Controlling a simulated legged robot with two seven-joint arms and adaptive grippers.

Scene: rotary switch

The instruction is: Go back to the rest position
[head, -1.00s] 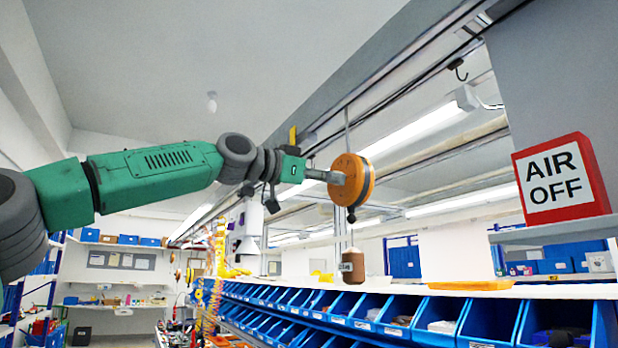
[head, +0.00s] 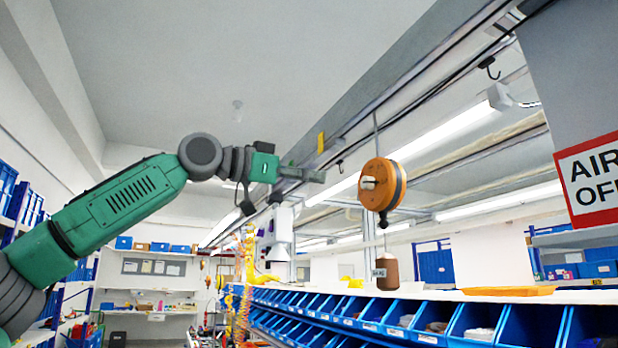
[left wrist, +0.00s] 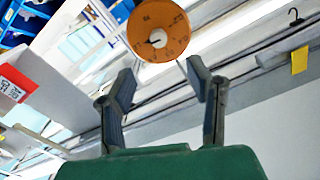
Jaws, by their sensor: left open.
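The orange rotary switch (head: 380,185) hangs from an overhead rail, with a pale knob on its round face and a brown weight (head: 387,274) below it. In the left wrist view the switch (left wrist: 160,24) shows its dial face and central knob ahead of the fingertips. My left gripper (head: 318,176) is left of the switch in the head view, with a clear gap to it. In the left wrist view the two fingers of my left gripper (left wrist: 158,82) stand apart with nothing between them. My right gripper is in neither view.
Blue parts bins (head: 480,318) run in rows along the lower right, under a white shelf with an orange tray (head: 507,291). A red-framed AIR OFF sign (head: 592,180) is at the right edge. Overhead rails cross above the switch.

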